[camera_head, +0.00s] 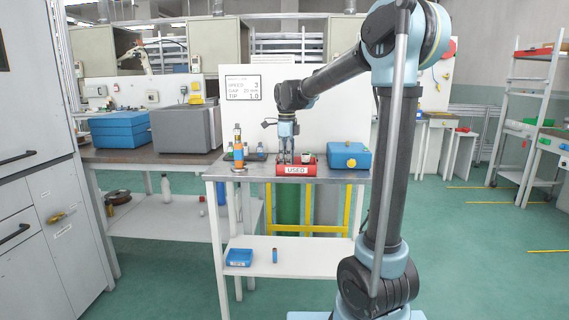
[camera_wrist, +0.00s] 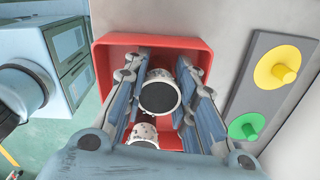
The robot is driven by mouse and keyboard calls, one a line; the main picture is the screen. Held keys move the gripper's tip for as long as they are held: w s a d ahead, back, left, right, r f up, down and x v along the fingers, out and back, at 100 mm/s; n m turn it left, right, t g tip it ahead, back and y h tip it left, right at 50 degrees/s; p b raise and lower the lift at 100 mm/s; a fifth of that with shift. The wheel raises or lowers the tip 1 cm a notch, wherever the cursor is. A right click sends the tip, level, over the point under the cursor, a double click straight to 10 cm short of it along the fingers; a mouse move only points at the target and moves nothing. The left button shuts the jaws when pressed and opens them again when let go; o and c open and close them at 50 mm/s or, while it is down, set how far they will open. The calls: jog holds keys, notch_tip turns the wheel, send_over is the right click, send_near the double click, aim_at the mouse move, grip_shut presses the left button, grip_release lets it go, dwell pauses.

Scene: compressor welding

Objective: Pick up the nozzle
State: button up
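My gripper (camera_head: 287,158) points down over the red bin (camera_head: 296,170) labelled "USED" on the front table. In the wrist view its fingers (camera_wrist: 161,75) reach down into the red bin (camera_wrist: 104,62). They stand apart, on either side of a pale speckled nozzle (camera_wrist: 160,95) with a dark round end. The fingers look open; the nozzle is between them, but contact cannot be made out. Another pale speckled piece (camera_wrist: 144,131) lies nearer the gripper's palm, partly hidden. The fingers hide parts of the bin's inside.
A blue box (camera_head: 348,155) stands right of the bin and an orange-and-grey cylinder (camera_head: 238,152) left of it. Small bottles stand behind. A panel with yellow (camera_wrist: 284,72) and green (camera_wrist: 246,127) knobs lies beside the bin in the wrist view. A white board (camera_head: 240,78) rises behind.

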grip_shut()
jog(key=shift+r, duration=0.1)
notch_tip(320, 180, up, 10)
jog(key=shift+f, duration=0.1)
dwell(0.4)
jog(key=shift+o, duration=0.4)
grip_release()
grip_shut()
